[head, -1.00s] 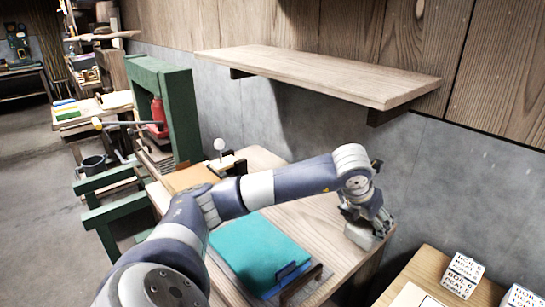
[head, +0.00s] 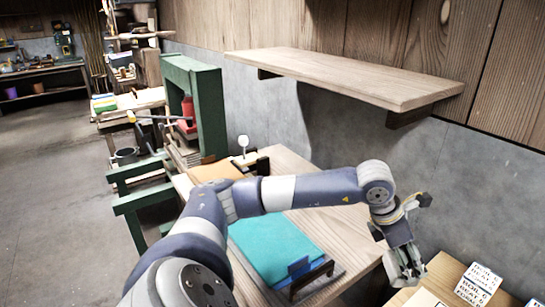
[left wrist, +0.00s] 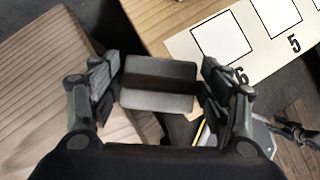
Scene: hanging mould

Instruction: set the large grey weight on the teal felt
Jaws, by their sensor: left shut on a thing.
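My left gripper (head: 402,258) is shut on a grey block, the large grey weight (left wrist: 157,101), which sits between both fingers in the left wrist view. In the head view the gripper points down with the weight, to the right of the felt, by the table's right edge and the gap beside it. The weight is partly hidden by the fingers. My right gripper is not in view.
A wooden shelf (head: 350,78) juts from the wall above the table. A green frame (head: 205,105) and a white-knobbed piece (head: 243,142) stand at the back left.

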